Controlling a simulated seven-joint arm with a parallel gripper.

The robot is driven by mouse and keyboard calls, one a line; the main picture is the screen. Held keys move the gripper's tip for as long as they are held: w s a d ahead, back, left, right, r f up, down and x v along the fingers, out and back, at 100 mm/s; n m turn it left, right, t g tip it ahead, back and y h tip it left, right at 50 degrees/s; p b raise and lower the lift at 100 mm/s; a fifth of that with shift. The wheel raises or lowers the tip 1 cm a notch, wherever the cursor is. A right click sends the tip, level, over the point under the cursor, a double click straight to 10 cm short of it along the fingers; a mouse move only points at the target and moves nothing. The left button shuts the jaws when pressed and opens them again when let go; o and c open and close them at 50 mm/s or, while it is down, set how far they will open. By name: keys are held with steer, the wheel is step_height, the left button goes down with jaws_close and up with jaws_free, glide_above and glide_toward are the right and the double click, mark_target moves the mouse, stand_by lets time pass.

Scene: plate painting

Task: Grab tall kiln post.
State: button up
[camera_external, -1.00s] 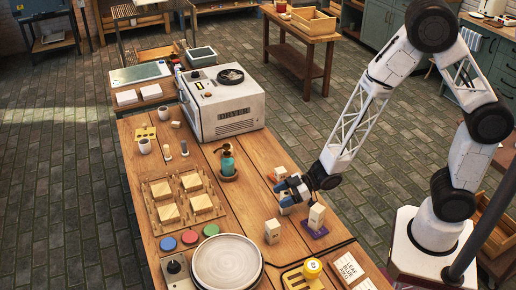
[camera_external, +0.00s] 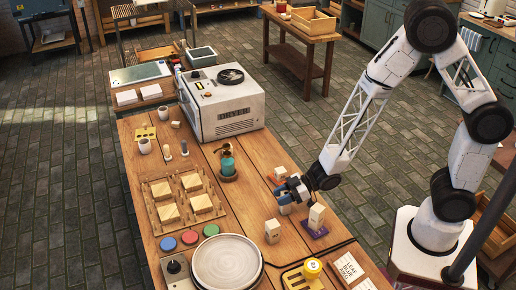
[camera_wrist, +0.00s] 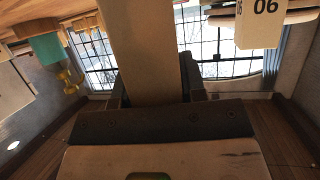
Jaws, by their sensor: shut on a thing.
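My gripper (camera_external: 288,196) is low over the middle right of the wooden workbench. In the wrist view my gripper (camera_wrist: 155,88) is shut on a long tan post (camera_wrist: 150,50), with one finger on each side of it. The post runs up out of the top of that view, so its far end is hidden. In the external view the fingers and arm cover most of the post, and I cannot tell whether it touches the bench.
Pale blocks stand close by: one behind my gripper (camera_external: 280,172), one in front (camera_external: 272,230), and one on a purple pad (camera_external: 317,217). A block marked 06 (camera_wrist: 262,25) shows in the wrist view. A teal bottle (camera_external: 228,166) stands to the left.

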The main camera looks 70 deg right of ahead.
steer(key=shift+c, duration=0.4)
steer(key=shift+r, duration=0.1)
steer(key=shift+r, duration=1.4)
steer(key=shift+s+r, duration=0.2)
steer(key=shift+r, duration=0.15)
steer(key=s+d, duration=0.1)
steer(key=s, duration=0.6)
steer(key=s+d+r, duration=0.1)
steer(key=s+d, duration=0.1)
steer(key=s, duration=0.6)
steer(key=shift+d+r, duration=0.15)
steer(key=shift+d, duration=0.15)
steer(key=shift+s, duration=0.1)
steer(key=shift+r, duration=0.1)
